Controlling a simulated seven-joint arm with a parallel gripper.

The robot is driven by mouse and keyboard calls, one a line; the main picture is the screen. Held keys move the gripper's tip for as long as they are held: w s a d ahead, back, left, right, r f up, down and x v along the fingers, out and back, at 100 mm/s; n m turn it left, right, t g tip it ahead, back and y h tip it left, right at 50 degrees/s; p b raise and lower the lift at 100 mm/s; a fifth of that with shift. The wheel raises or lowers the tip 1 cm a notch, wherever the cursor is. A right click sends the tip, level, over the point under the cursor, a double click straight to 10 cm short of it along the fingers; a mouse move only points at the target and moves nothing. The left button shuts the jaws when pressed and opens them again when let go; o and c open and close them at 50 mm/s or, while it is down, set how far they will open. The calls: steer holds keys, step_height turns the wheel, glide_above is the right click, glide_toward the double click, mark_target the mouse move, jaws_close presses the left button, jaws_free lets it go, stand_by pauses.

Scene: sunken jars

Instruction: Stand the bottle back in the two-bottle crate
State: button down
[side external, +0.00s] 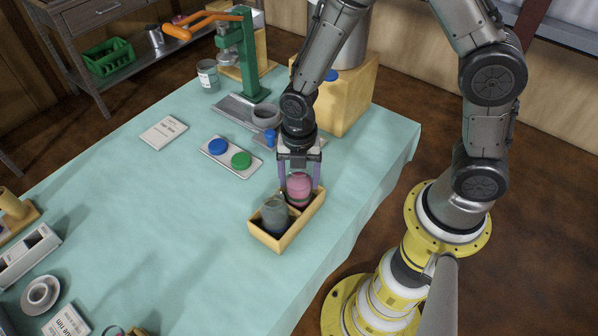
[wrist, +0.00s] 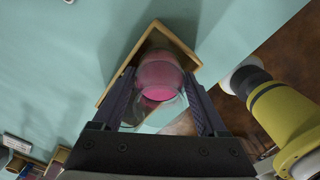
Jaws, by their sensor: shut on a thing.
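The pink bottle (side external: 299,190) is upright between the fingers of my gripper (side external: 299,182), which is shut on it. It sits in or just over the far compartment of the wooden crate (side external: 264,238); its base is hidden, so I cannot tell if it touches the crate floor. A dark grey-green bottle (side external: 275,216) stands in the near compartment. In the wrist view the pink bottle (wrist: 160,76) shows between both fingers, with the crate's rim (wrist: 178,41) around and behind it.
A tray with a blue and a green disc (side external: 230,157) lies left of the crate. A grey ring-shaped piece (side external: 266,115) and a green press (side external: 250,60) stand farther back. A wooden block (side external: 345,100) is behind my gripper. The table (side external: 180,230) left of the crate is clear.

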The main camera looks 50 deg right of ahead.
steer(key=shift+f, duration=0.65)
stand_by(0.6)
jaws_free()
step_height(320, 180, up, 20)
stand_by(1.0)
steer(key=shift+f, duration=0.1)
